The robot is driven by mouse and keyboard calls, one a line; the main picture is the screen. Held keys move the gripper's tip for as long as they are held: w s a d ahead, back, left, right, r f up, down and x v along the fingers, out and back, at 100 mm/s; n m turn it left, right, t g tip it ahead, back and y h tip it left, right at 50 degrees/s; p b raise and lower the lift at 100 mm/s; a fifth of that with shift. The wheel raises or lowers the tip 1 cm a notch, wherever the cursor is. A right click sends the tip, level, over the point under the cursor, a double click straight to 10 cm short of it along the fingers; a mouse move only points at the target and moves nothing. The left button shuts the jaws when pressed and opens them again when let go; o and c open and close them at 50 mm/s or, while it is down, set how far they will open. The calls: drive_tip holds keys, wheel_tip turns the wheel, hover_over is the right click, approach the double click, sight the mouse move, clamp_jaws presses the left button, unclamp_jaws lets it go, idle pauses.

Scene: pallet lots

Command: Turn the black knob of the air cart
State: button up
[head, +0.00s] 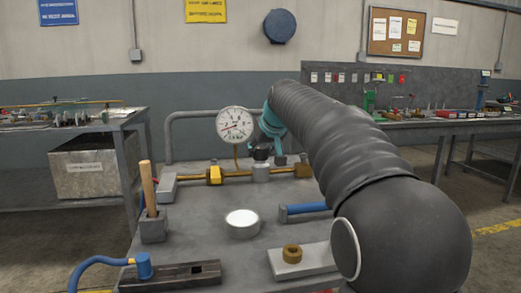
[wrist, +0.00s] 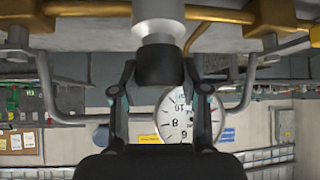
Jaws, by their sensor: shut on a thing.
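The air cart (head: 195,215) has a grey top with a brass pipe (head: 238,174) along its back. A round pressure gauge (head: 234,123) stands behind the pipe; its dial (wrist: 175,117) also shows in the wrist view, upside down. The black knob (wrist: 160,61) sits on a pale stem (wrist: 158,28) at the pipe. My gripper (wrist: 160,72) has one finger on each side of the knob and is shut on it. In the head view my gripper (head: 262,150) is at the pipe's valve body (head: 261,173), partly hidden by my arm.
A wooden-handled tool (head: 148,188) stands upright at the cart's left. A white round dish (head: 242,222), a blue cylinder (head: 306,209) and a brass nut (head: 292,253) lie in front. Benches stand on both sides.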

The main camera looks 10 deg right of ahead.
drive_tip(key=shift+m+h+p, duration=0.5)
drive_tip(key=shift+m, duration=0.1)
drive_tip(key=shift+m+h+p, duration=0.35)
drive_tip(key=shift+m+h, duration=1.25)
drive_tip(key=shift+m, duration=0.5)
drive_tip(key=o, duration=1.1)
drive_tip(key=shift+o, duration=0.2)
